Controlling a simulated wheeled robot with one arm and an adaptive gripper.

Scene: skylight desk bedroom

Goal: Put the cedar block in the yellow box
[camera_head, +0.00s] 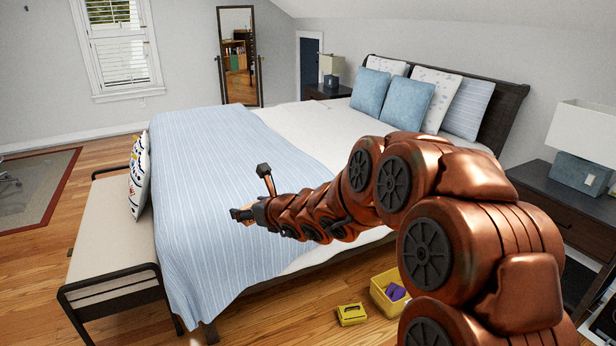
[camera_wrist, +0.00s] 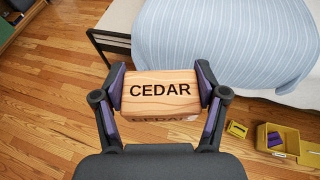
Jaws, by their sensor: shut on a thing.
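The cedar block (camera_wrist: 160,92) is a light wooden block with "CEDAR" printed on it, held between the two fingers of my gripper (camera_wrist: 160,88) in the wrist view. The fingers press on its left and right ends, and wooden floor shows around it. In the head view my gripper (camera_head: 240,214) is stretched out to the left, in front of the blue striped bedcover. The yellow box (camera_head: 386,292) stands open on the floor beside the bed, with a purple thing (camera_head: 396,291) inside. The box also shows at lower right in the wrist view (camera_wrist: 266,143).
A small yellow case (camera_head: 352,315) lies on the floor left of the box. The bed (camera_head: 215,200) fills the middle, with a bench (camera_head: 112,225) at its foot. A dark nightstand (camera_head: 545,190) stands at right. Bare floor lies in front of the bed.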

